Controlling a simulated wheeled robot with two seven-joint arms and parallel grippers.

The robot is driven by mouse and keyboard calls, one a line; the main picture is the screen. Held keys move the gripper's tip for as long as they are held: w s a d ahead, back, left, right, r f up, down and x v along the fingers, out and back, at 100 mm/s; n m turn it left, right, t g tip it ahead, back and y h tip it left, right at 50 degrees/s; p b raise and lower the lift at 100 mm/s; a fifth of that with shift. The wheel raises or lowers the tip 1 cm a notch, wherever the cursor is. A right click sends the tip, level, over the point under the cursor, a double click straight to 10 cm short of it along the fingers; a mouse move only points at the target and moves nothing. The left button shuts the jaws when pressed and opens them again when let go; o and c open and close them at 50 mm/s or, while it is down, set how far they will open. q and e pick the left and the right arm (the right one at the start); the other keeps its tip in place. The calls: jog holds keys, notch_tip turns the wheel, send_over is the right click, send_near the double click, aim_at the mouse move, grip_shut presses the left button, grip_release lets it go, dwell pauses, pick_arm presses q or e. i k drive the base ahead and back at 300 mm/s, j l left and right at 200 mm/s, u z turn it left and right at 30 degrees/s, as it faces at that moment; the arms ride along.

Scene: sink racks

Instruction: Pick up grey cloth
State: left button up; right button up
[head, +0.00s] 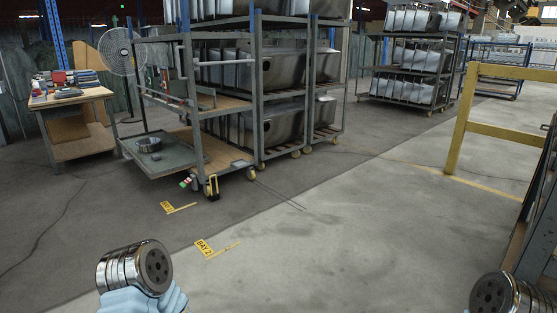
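I cannot pick out a grey cloth for certain in the head view. A cart (190,135) stands at the front left of the racks, with a green fold-out tray (165,163) at its left side. A round metal piece (148,145) sits on this tray. A small pale grey item (241,163) lies on the cart's low wooden deck, too small to identify. Only metal joints of my left and right arms show at the bottom edge, with pale blue covering on the left one. Neither gripper's fingers are in view.
Racks of metal sinks (285,70) stand behind the cart, with another sink rack (415,60) farther back. A wooden table (85,100) with stacked items and a fan (120,52) are at left. A yellow rail (505,110) is at right.

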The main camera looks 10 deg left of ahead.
aim_at(155, 158)
jog(key=i+j+z, duration=0.1)
jog(key=i+j, duration=0.5)
jog(key=j, duration=0.2)
jog(key=i+j+z, duration=0.1)
jog(key=i+j, duration=0.45)
jog(key=j, duration=0.3)
jog(key=i+j+z, duration=0.1)
jog(key=i+j, duration=0.45)
jog(key=j, duration=0.35)
jog(key=i+j+z, duration=0.1)
jog(key=i+j, duration=0.4)
jog(key=j, duration=0.45)
jog(key=i+j+z, duration=0.1)
jog(key=i+j, duration=0.4)
jog(key=j, duration=0.45)
jog(key=i+j+z, duration=0.1)
jog(key=i+j, duration=0.35)
jog(key=j, duration=0.6)
jog(key=i+j+z, duration=0.1)
jog(key=i+j, duration=0.3)
jog(key=j, duration=0.6)
jog(key=i+j+z, duration=0.1)
jog(key=i+j, duration=0.25)
jog(key=j, duration=0.75)
